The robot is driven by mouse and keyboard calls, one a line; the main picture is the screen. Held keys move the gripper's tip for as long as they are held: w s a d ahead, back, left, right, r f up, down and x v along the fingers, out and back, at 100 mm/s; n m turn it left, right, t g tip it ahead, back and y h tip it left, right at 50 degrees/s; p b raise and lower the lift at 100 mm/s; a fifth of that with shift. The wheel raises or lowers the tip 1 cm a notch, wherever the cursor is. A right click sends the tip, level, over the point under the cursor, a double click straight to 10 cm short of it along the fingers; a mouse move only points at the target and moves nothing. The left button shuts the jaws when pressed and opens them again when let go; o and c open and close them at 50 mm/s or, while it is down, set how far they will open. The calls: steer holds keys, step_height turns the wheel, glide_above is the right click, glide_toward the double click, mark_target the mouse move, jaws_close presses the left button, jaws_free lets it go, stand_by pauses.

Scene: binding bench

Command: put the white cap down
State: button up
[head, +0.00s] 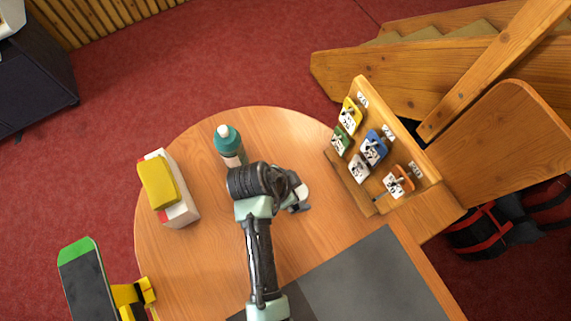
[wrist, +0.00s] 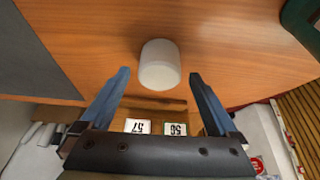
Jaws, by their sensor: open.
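The white cap (wrist: 160,63) sits on the wooden table, in the upper middle of the wrist view. My gripper (wrist: 159,76) is open, with one blue finger to each side of the cap's near part. Both fingers look apart from the cap, and most of it lies beyond the fingertips. In the head view, the cap (head: 302,190) is partly hidden by my gripper (head: 299,207), low over the round table (head: 200,258).
A teal bottle (head: 228,141) stands left of my gripper. A yellow item lies on a white box (head: 182,214) at the table's left. A wooden rack (head: 432,188) with several coloured tags stands at right. A grey mat (head: 385,275) covers the front. Bare tabletop lies behind the cap.

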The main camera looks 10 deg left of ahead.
steer(key=b+v, duration=0.1)
steer(key=v, duration=0.9)
steer(key=w+a+r+n+t+y, duration=0.25)
steer(key=w+r+t, duration=0.55)
steer(key=w+r, duration=0.8)
step_height(320, 180, up, 18)
steer(key=w+d+n+t, duration=0.2)
steer(key=n+t, duration=0.1)
steer(key=t, duration=0.3)
steer(key=s+d+r+n+t, duration=0.1)
steer(key=s+r+t, duration=0.2)
steer(key=r, duration=0.6)
steer(key=s+d+r+n+t, duration=0.2)
steer(key=s+r+t, duration=0.2)
steer(key=r, duration=0.5)
steer(key=s+d+r+n+t, duration=0.1)
steer(key=s+r+n+t, duration=0.1)
steer(key=r, duration=0.8)
steer(key=s+t, duration=0.1)
steer(key=s, duration=0.1)
steer(key=shift+s+d+t+y, duration=0.2)
steer(key=shift+s+t+y, duration=0.1)
steer(key=shift+t+y, duration=0.1)
